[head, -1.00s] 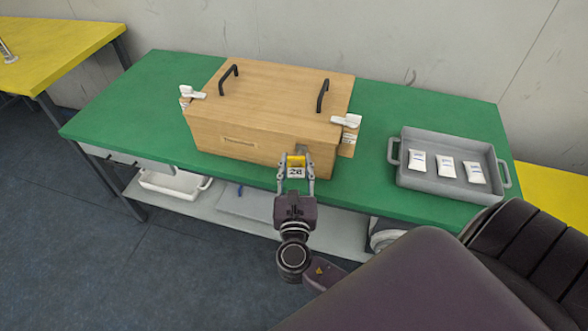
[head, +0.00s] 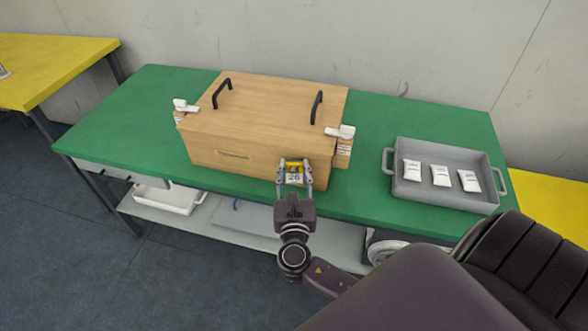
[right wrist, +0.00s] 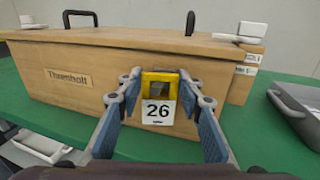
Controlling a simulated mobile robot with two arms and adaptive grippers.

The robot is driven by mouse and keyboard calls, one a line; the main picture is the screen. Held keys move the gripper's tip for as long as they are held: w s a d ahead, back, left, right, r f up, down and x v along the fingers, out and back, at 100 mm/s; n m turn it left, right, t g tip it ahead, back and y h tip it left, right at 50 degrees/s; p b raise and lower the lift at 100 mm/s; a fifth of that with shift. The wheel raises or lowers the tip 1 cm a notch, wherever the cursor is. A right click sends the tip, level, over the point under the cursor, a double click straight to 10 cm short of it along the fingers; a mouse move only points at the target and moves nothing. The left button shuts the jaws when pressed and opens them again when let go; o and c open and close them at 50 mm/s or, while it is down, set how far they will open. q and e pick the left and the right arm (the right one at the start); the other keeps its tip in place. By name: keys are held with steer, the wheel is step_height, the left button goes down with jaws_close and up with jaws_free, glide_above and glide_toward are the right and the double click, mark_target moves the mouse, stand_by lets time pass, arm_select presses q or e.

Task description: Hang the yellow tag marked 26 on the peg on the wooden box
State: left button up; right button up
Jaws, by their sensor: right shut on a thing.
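The yellow tag (right wrist: 160,92) has a white label marked 26 and faces me. It also shows in the head view (head: 294,168). My right gripper (right wrist: 158,85) is shut on the tag, with one finger at each side of it. The tag is upright in front of the right part of the front face of the wooden box (head: 236,160). The wrist view shows the box front (right wrist: 80,92) close behind the tag. The peg is not visible, and I cannot tell whether the tag touches the box. My left gripper is not in view.
The box stands on a green table (head: 130,115) and has black handles and white clamps on top. A grey tray (head: 440,195) with white packets stands to the right. A white tray (head: 165,198) lies on the shelf below. Yellow tables flank the green one.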

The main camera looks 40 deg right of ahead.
stand_by(0.3)
steer(key=o, duration=1)
steer(key=v, duration=1.2)
steer(key=s+a+f+m+g+y, duration=0.1)
steer(key=s+f+m+g+y, duration=0.3)
steer(key=f, duration=1.3)
steer(key=s+f+m+g+y, duration=0.2)
steer(key=s+f+m+g, duration=0.25)
steer(key=f, duration=1.25)
steer(key=s+f+m+g+y, duration=0.1)
steer(key=s+f+m, duration=0.5)
steer(key=s, duration=0.2)
steer(key=s+a+f+m+g+y, duration=0.1)
steer(key=s+f+m+g, duration=0.1)
steer(key=s+f+m, duration=0.3)
steer(key=s+a+f+m+g+y, duration=0.1)
steer(key=s+f+m, duration=0.5)
steer(key=s, duration=0.6)
steer(key=shift+s+a+f+m+g+y+p, duration=0.2)
steer(key=shift+s+f+m+g+y+p, duration=0.15)
steer(key=shift+m+g+y, duration=0.3)
